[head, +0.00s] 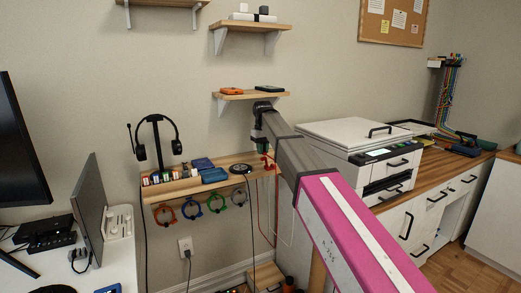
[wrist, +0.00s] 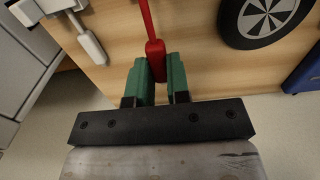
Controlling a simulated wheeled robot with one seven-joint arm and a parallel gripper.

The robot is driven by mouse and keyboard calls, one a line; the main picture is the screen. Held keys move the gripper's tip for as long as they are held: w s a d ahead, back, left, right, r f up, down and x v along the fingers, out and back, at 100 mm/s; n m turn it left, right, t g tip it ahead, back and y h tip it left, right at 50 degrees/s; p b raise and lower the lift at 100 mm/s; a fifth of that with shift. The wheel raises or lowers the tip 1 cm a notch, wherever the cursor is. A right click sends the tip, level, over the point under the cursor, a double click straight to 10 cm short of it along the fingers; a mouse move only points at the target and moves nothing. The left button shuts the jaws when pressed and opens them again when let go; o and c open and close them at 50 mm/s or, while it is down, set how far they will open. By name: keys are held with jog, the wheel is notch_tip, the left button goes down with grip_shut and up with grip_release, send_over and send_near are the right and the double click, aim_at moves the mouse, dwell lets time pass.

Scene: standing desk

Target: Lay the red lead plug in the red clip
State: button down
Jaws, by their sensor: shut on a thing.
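My gripper (wrist: 156,66) is shut on the red lead plug (wrist: 155,48), which sits between the green fingertips in the wrist view. The red lead runs on from it toward the top of that view. In the head view the red plug (head: 267,161) shows at the right end of the wooden shelf (head: 215,178), below my wrist; my fingers are too small to make out there. An orange-red ring-shaped clip (head: 165,213) hangs under the shelf's front edge at its left, apart from the plug. It looks like the red clip and is not in the wrist view.
A headphone stand (head: 158,140), small bottles, blue boxes and a black disc (wrist: 262,18) stand on the shelf. A pale bracket (wrist: 88,38) is at the wrist view's left. A smaller shelf (head: 250,96) is above.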

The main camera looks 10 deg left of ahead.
aim_at(263, 163)
jog(key=shift+f, duration=0.15)
jog(key=shift+f, duration=1.65)
jog(key=shift+f, duration=0.4)
jog(key=c, duration=1)
grip_release()
